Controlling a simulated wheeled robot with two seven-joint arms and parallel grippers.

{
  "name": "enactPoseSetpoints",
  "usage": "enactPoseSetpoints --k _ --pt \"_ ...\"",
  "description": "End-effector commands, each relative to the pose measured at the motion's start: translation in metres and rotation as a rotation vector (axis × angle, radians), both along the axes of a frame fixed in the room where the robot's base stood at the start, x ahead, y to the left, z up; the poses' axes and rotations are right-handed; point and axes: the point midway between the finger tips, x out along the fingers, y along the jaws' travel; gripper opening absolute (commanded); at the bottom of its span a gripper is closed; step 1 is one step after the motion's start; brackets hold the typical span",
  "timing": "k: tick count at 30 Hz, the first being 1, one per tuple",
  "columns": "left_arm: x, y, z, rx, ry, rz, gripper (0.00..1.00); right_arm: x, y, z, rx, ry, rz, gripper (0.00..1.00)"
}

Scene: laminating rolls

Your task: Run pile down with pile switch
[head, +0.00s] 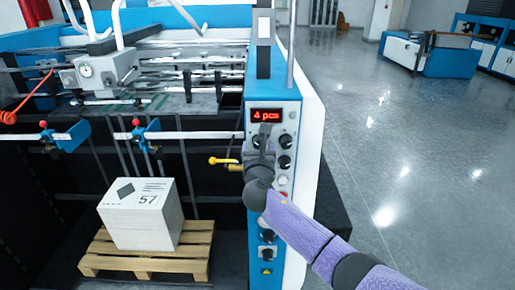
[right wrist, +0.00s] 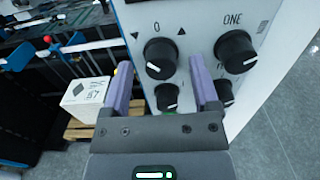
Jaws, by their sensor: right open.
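A blue and white control panel (head: 290,150) carries several black knobs and a red display reading "4 pcs" (head: 267,115). In the right wrist view, a black knob marked 0 between a down and an up triangle, seemingly the pile switch (right wrist: 160,52), lies ahead between my fingertips. My right gripper (head: 265,132) is in front of the panel, hiding part of it; in the wrist view its purple fingers (right wrist: 161,70) are apart and empty. I cannot tell whether they touch the knob. The pile, a white block marked 57 (head: 142,215), stands on a wooden pallet (head: 150,262). My left gripper is out of view.
Another knob labelled ONE (right wrist: 235,50) is right of the switch, with smaller knobs below. A yellow handle (head: 222,161) juts out left of the panel. Open grey floor (head: 420,170) lies to the right, with a blue and white machine (head: 430,55) at the back.

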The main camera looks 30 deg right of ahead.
Motion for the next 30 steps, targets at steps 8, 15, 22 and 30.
enactPoseSetpoints --k 8,15,22,30 --pt "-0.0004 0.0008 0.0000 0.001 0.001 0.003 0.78 0.0018 -0.0012 0.0001 0.001 0.000 0.000 0.78" --pt "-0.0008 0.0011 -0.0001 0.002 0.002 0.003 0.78 0.0017 -0.0010 0.0000 0.001 0.000 0.000 0.27" --pt "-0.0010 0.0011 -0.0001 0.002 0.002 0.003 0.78 0.0017 -0.0011 -0.0001 0.001 0.000 0.000 0.00" --pt "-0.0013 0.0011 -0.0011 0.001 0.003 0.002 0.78 0.0016 -0.0010 -0.0005 0.040 -0.022 0.000 0.00"
